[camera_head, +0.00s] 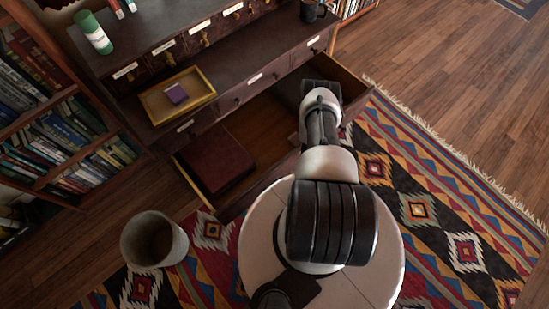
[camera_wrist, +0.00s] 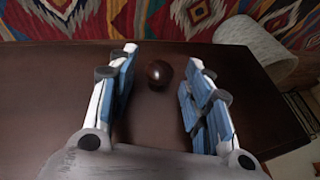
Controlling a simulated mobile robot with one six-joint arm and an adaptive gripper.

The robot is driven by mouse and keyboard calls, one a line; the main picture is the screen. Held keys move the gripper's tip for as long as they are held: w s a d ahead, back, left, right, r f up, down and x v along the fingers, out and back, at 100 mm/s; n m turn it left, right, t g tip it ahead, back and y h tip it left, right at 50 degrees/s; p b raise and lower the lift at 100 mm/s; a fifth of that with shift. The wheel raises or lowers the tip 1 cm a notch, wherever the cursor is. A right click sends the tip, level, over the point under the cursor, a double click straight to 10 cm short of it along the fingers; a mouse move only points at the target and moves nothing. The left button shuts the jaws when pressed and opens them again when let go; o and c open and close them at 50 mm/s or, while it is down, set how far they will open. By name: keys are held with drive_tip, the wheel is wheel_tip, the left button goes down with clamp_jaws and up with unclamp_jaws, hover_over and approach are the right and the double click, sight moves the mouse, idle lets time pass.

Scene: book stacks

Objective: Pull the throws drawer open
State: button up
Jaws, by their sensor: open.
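A wide lower drawer (camera_head: 262,128) of the dark wooden cabinet stands pulled out in the head view. A folded dark red item (camera_head: 214,160) lies in its left part. I cannot read any label naming it the throws drawer. My arm reaches across the drawer and hides part of it, and my gripper is hidden there. In the wrist view my gripper (camera_wrist: 162,56) is open, its two blue-padded fingers on either side of a round dark knob (camera_wrist: 159,73) on a dark wooden front (camera_wrist: 60,75). Gaps show between the knob and both fingers.
A small tray-like drawer (camera_head: 154,107) with a purple box (camera_head: 176,93) juts out above the wide drawer's left part. A grey bin (camera_head: 154,240) stands on the patterned rug (camera_head: 465,245) at lower left. A bookcase (camera_head: 62,125) is at left. Rug and floor at right are clear.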

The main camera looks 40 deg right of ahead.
drive_tip(key=v, duration=1.1)
drive_tip(key=shift+r, duration=0.2)
